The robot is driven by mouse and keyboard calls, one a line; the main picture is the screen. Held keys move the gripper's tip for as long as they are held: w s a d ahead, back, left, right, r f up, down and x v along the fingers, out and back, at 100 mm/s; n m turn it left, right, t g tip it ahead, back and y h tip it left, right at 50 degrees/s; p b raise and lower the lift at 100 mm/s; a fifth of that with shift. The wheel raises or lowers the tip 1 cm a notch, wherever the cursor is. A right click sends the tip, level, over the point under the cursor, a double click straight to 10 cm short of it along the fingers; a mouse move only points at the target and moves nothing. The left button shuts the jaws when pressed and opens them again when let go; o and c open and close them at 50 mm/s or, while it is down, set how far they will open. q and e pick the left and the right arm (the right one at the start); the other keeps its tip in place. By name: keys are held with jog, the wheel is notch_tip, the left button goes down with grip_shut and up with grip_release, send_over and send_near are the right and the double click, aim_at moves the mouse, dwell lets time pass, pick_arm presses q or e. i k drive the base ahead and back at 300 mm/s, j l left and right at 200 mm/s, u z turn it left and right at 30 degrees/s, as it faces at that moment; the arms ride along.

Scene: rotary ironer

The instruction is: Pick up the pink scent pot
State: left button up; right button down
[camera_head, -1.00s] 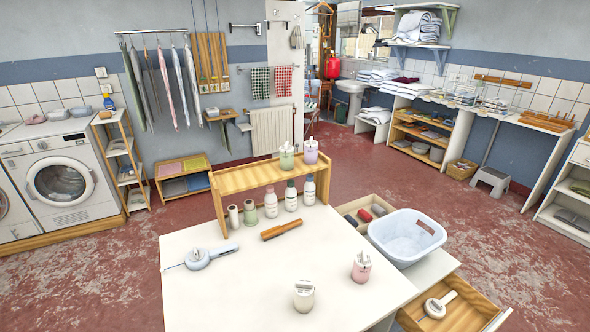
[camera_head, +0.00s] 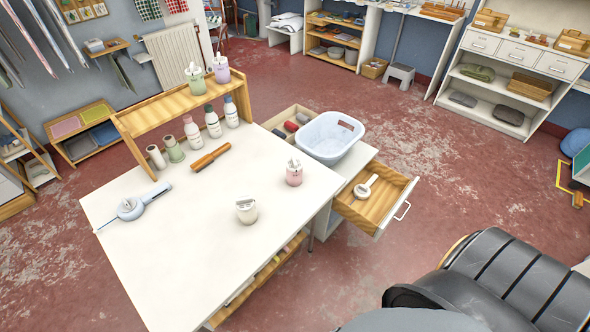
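The pink scent pot (camera_head: 294,175) stands upright on the white table (camera_head: 200,270), near its right edge. A cream pot (camera_head: 247,212) of similar shape stands to its left and nearer to me. A green pot (camera_head: 195,80) and a lilac pot (camera_head: 221,70) stand on top of the wooden shelf at the back of the table. Neither of my grippers shows in the head view, and nothing touches the pink pot.
A brown-handled brush (camera_head: 211,157) and a pale blue tool (camera_head: 130,208) lie on the table. Several bottles stand by the wooden shelf (camera_head: 175,103). A pale blue basin (camera_head: 331,137) and an open drawer (camera_head: 370,205) are right of the pink pot.

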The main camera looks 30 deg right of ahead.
aim_at(293, 178)
jog(key=i+l+u, duration=0.15)
jog(key=l+u, duration=0.15)
jog(key=l, duration=1.05)
jog(key=l+u, duration=0.3)
jog(key=l, duration=1.05)
